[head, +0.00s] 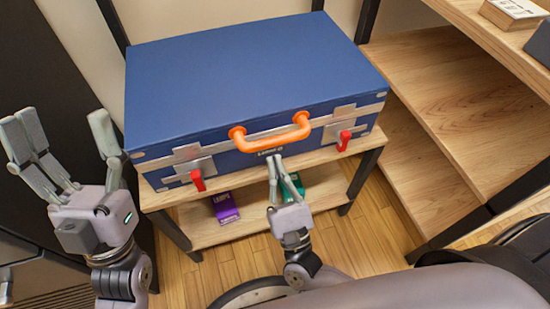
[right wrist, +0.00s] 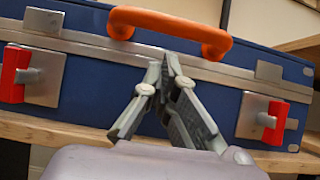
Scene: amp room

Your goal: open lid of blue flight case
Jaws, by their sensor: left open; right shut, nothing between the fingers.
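The blue flight case (head: 250,75) lies flat on a wooden shelf unit in the head view, its lid down. Its front carries an orange handle (head: 272,140), with a red latch (head: 198,180) to the left and another red latch (head: 344,140) to the right. My right gripper (head: 278,160) is shut and empty, in front of the case just below the handle. In the right wrist view its fingertips (right wrist: 167,65) appear under the handle (right wrist: 170,24), between the two latches; contact is unclear. My left gripper (head: 62,130) is open and empty, left of the case.
The case stands on a wooden shelf unit (head: 160,197) with dark legs. A purple box (head: 224,207) and a green box (head: 291,186) sit on its lower shelf. Wooden shelves (head: 455,105) stand close on the right. A dark panel (head: 40,60) is at the left.

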